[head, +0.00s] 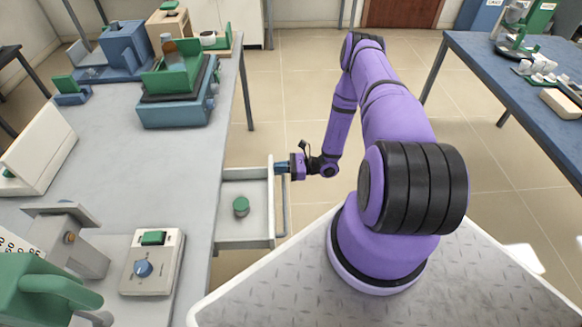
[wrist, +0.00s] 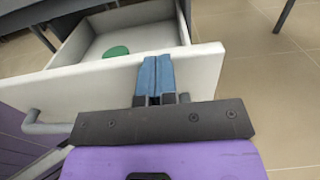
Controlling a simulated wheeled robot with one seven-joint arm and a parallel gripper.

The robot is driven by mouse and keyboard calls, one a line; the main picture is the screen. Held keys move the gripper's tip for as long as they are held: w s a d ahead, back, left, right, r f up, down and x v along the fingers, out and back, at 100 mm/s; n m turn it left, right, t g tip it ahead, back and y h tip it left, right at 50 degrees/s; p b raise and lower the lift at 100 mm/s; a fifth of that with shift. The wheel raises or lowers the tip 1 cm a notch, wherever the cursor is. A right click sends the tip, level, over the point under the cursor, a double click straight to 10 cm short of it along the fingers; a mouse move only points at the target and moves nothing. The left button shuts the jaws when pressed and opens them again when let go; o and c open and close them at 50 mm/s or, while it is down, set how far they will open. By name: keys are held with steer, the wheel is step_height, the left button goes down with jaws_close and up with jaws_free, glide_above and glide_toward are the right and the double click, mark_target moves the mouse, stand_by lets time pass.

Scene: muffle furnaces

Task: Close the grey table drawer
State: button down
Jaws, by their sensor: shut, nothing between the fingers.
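The grey table drawer (head: 245,240) is pulled open from the side of the grey table (head: 190,180). In the wrist view its front panel (wrist: 205,72) runs across the picture, with a bar handle (wrist: 45,125) at the left. A round green object (head: 241,206) lies inside the drawer; it also shows in the wrist view (wrist: 116,51). My gripper (head: 281,168) is at the outer side of the drawer front, near its far end. In the wrist view my gripper (wrist: 155,62) is shut, its blue fingers overlapping the panel and empty. I cannot tell whether they touch it.
On the grey table stand a blue device with a green top (head: 178,90) and a small box with a blue knob (head: 152,262). A blue-topped table (head: 520,80) with lab items stands at the right.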

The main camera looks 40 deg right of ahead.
steer(key=x, duration=1.8)
steer(key=shift+w+a+r, duration=0.1)
steer(key=shift+a+r, duration=0.05)
